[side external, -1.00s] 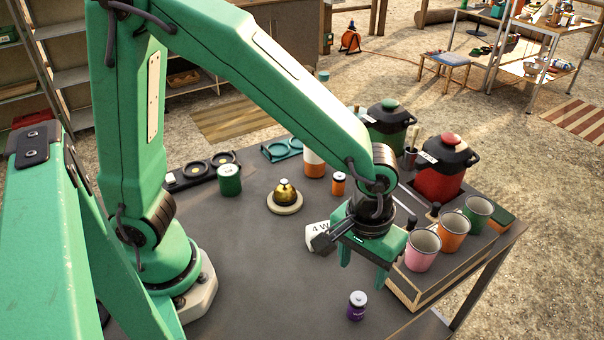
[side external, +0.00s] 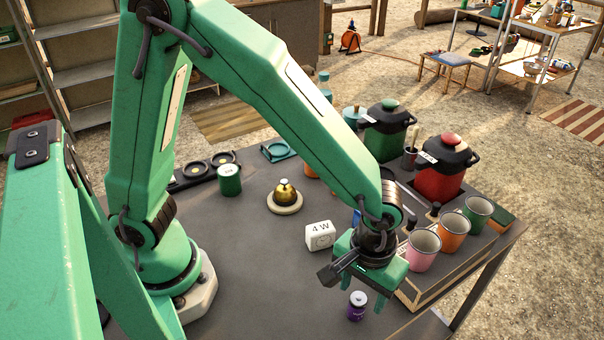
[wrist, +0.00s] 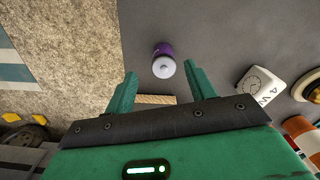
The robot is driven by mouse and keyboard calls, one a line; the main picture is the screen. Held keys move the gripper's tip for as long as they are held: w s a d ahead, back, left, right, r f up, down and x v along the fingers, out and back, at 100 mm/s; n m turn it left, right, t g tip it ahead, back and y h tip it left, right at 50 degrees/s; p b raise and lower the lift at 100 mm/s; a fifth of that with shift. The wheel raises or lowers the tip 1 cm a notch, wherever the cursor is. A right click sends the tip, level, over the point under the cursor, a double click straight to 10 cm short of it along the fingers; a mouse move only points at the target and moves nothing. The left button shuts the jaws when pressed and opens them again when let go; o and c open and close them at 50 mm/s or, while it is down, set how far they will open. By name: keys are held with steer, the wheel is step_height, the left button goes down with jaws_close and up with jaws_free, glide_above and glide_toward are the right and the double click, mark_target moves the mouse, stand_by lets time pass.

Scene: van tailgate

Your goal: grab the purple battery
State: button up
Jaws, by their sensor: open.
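The purple battery (side external: 357,306) stands upright on the grey tabletop near the front edge, a small cylinder with a pale top. In the wrist view the battery (wrist: 164,62) is ahead of the fingertips, roughly midway between them. My gripper (side external: 362,298) is open and empty, with its two green fingers pointing down. In the side view its fingers are above and around the battery's position, though I cannot tell the exact height gap. In the wrist view the open gripper (wrist: 160,82) has clear space between its fingers.
A white timer block (side external: 319,235) marked "4 W" stands behind my gripper. A wooden tray (side external: 412,297) with pink, orange and green mugs (side external: 454,236) is close on the right. The tabletop left of the battery is clear.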

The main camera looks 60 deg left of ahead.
mark_target(359, 297)
steer(key=shift+a+f, duration=0.15)
steer(key=shift+f, duration=0.6)
steer(key=shift+a+f, duration=0.1)
steer(key=shift+f, duration=1.7)
steer(key=shift+c, duration=0.2)
steer(key=c, duration=1.1)
